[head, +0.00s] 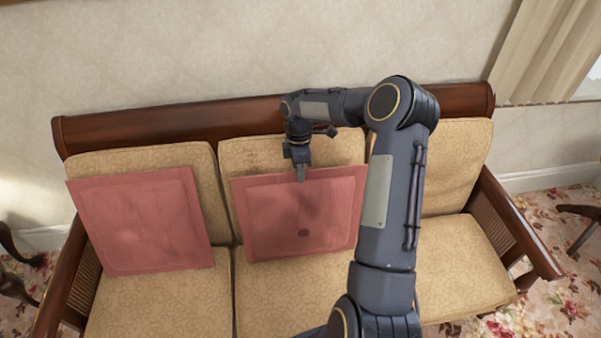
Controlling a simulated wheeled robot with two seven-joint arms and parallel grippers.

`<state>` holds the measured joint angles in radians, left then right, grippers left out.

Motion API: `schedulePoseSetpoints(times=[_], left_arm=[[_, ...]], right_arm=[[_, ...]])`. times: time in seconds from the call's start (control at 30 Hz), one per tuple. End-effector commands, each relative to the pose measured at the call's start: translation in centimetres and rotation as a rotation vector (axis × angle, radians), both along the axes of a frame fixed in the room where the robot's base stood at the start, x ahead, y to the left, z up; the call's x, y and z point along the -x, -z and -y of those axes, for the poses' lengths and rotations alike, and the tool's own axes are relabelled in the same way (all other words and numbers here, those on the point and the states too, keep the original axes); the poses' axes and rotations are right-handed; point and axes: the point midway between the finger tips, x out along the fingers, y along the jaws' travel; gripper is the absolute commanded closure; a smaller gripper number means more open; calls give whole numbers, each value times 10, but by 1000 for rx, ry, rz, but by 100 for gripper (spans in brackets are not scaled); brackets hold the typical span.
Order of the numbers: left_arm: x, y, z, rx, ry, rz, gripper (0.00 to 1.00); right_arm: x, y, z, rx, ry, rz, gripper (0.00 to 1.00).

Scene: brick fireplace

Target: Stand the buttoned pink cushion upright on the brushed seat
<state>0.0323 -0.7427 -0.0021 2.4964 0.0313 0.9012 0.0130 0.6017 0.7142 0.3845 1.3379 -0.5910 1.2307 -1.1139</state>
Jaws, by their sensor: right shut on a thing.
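The buttoned pink cushion (270,225) stands tilted back on the middle seat of the sofa, close to the middle backrest. A dark button shows low on its face. My right gripper (300,176) is shut on the cushion's top edge, one finger showing over the front face. My right arm hides the cushion's right side. The sofa's tan seat (285,290) shows below the cushion, whose bottom edge seems to touch it. My left gripper is not in view.
A second pink cushion (142,220), with no button visible, leans on the left backrest. The sofa has a dark wooden top rail (180,122) and a right armrest (520,225). The right seat (465,270) is bare where it shows. A wall stands behind.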

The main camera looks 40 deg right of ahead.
Motion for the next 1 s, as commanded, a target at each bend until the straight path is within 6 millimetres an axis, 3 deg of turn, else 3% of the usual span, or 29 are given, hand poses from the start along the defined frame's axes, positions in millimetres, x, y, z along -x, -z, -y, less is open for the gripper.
schedulePoseSetpoints(times=[0.2,0.23,0.43,0.77,1.0], left_arm=[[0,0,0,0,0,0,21],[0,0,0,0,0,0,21],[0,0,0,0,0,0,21],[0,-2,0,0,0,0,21],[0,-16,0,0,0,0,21]], right_arm=[[-1,-1,0,0,0,1,100],[-1,-1,0,0,0,1,88],[-1,-1,0,0,0,1,64],[0,-2,0,0,0,0,64],[-1,-21,0,0,0,1,64]])
